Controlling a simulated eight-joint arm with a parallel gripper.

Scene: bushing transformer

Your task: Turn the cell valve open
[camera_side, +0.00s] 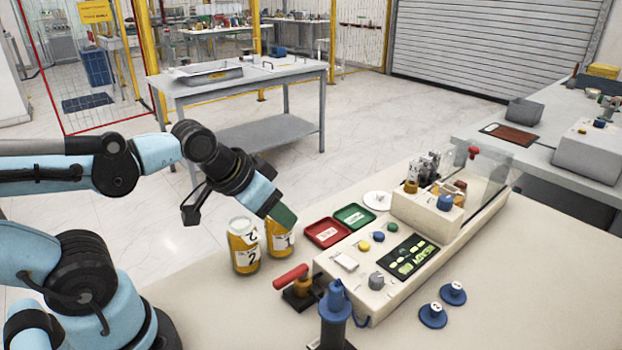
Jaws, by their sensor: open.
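My gripper (278,212) points down and to the right, its tip just above or in front of the amber jar (281,242) marked 1. Its fingers overlap in this view, and nothing shows held. A lever with a red handle (291,277) and an orange body (302,286) stands on a black base (301,300) at the front left corner of the cream apparatus (400,262). My gripper is apart from it, up and to the left. A small red knob (473,152) stands at the apparatus's back end. I cannot tell from the picture which one is the cell valve.
A second amber jar (244,250) stands beside the first. A blue-handled tool (335,303) stands in front of the lever. Red (326,232) and green (354,216) trays lie behind it. Two blue discs (433,316) (453,293) lie right. The front right table is clear.

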